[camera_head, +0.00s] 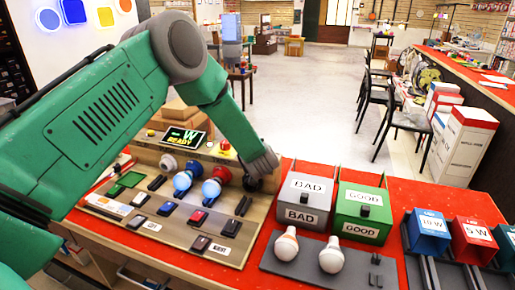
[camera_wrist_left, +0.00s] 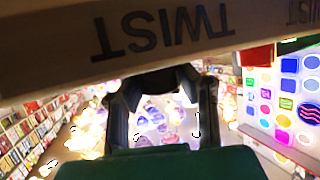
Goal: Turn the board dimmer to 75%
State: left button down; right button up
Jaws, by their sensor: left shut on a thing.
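The wooden test board (camera_head: 172,236) lies on the red bench top, with bulbs, switches and labelled pads on it. Its display (camera_head: 184,138) reads "W READY" with a green bar; a percentage is not legible. My left gripper (camera_head: 262,180) is at the board's back right, just right of the red bulb. In the left wrist view my left gripper (camera_wrist_left: 163,88) has its fingers around a dark knob (camera_wrist_left: 158,80), which looks like the dimmer, below an upside-down "TWIST" label (camera_wrist_left: 165,30). The arm hides the knob in the head view. My right gripper is not in view.
Blue (camera_head: 428,225) and red (camera_head: 474,236) wattage bins stand farther right. Open red bench top lies between.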

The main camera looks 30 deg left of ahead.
pick_arm(q)
jog(key=shift+w+r, duration=0.15)
jog(key=shift+r, duration=0.1)
jog(key=c, duration=1.2)
grip_release()
jog(key=shift+f, duration=0.1)
jog(key=shift+s+d, duration=0.15)
jog(key=shift+s, duration=0.1)
jog(key=v, duration=1.1)
jog(key=shift+s+d, duration=0.25)
